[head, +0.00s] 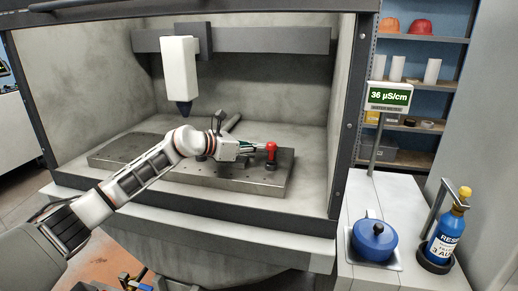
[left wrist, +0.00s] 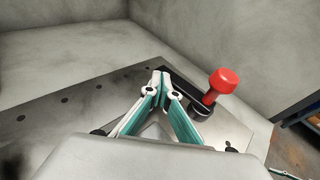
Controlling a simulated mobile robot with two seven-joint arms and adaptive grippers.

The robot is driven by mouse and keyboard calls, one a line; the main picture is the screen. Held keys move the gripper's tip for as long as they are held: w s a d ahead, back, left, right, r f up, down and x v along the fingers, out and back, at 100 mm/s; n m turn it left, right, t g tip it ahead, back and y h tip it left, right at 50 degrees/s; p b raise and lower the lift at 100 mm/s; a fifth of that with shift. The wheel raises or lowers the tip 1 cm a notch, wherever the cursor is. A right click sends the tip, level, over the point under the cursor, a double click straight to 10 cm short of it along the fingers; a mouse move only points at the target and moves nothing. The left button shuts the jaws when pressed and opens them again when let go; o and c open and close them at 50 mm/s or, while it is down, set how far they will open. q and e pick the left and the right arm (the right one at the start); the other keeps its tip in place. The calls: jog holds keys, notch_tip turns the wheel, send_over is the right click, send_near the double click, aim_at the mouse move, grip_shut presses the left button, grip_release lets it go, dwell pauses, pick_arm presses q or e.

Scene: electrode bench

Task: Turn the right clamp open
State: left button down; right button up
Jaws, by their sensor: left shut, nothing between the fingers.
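The right clamp has a red knob (head: 271,150) standing upright near the right end of the grey perforated plate (head: 235,180). In the left wrist view the red knob (left wrist: 223,82) sits at the end of a dark clamp arm (left wrist: 182,84), which runs left toward my fingertips. My left gripper (head: 258,147) is shut and empty, just left of the knob. In the left wrist view its fingertips (left wrist: 160,80) meet by the far end of the clamp arm; I cannot tell whether they touch it. My right gripper is not in view.
A white head with a dark tip (head: 180,70) hangs above the plate. A grey rod-like part (head: 232,122) lies behind my left wrist. The enclosure's right frame post (head: 350,110) stands right of the clamp. A blue pot (head: 374,240) and blue bottle (head: 444,235) stand on the side counter.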

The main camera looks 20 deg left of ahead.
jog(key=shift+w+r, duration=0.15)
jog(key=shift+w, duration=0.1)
pick_arm(q)
jog(key=v, duration=1.2)
jog(key=shift+f, duration=0.15)
jog(key=shift+s+a, duration=0.1)
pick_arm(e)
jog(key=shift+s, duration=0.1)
